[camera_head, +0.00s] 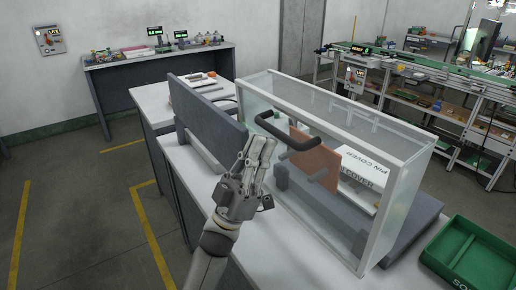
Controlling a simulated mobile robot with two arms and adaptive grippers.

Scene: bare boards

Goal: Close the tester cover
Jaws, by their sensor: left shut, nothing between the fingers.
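The tester cover (340,98) is a clear box with a white frame, standing over the tester on the bench at the centre right. A dark bar handle (290,137) sticks out from its near left face. Through the clear panels I see a brown board (316,160), a white block with "PIN COVER" lettering (364,168) and grey fixture parts. My left gripper (262,148) is shut and empty, fingers pointing up, just left of the cover and below the handle in the picture. I cannot tell whether it touches the cover. My right gripper is out of view.
A grey upright panel (215,120) stands on the bench left of the cover. A green tray (470,258) lies at the right front. A white bench top (270,235) shows below my gripper. Shelves and another bench stand behind.

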